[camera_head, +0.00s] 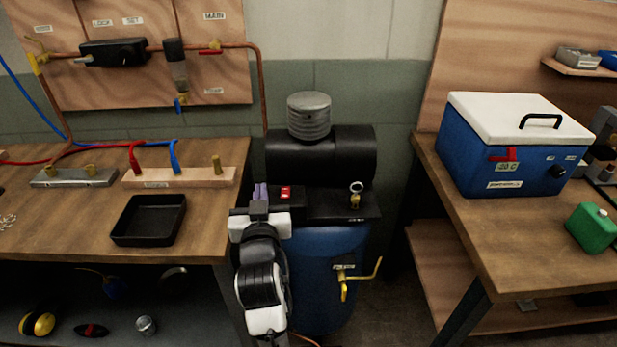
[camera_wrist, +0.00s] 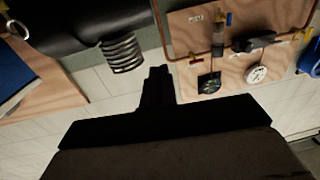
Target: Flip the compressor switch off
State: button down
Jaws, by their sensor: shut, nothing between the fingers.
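The compressor stands between the two benches, with a blue tank (camera_head: 325,255), a black motor (camera_head: 320,153) and a ribbed grey intake (camera_head: 309,115) on top. Its red switch (camera_head: 286,192) sits on a black box on the compressor's top plate. I cannot tell which way the switch is set. In the wrist view the shut fingers (camera_wrist: 158,74) show dark, below the ribbed intake (camera_wrist: 122,51). The switch does not show in the wrist view.
A brass ring fitting (camera_head: 356,190) stands right of the switch. A yellow valve handle (camera_head: 367,275) juts from the tank front. The left bench (camera_head: 70,210) holds a black tray (camera_head: 149,220). A blue cooler (camera_head: 500,160) sits on the right bench.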

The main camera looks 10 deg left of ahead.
jog(key=d+f+h, duration=0.1)
jog(key=d, duration=0.1)
jog(key=w+d+f+m+g+h, duration=0.1)
jog(key=d+f, duration=0.1)
jog(key=shift+f, duration=0.1)
jog(key=shift+a, duration=0.1)
jog(key=p, duration=0.4)
send_over(284, 197)
jog(key=shift+s+f, duration=0.3)
jog(key=shift+f, duration=0.05)
notch_tip(284, 197, down, 3)
jog(key=shift+w+r+p, duration=0.1)
jog(key=shift+w+p, duration=0.05)
jog(key=shift+p, duration=0.3)
jog(key=shift+w+f, duration=0.1)
jog(key=shift+f, duration=0.7)
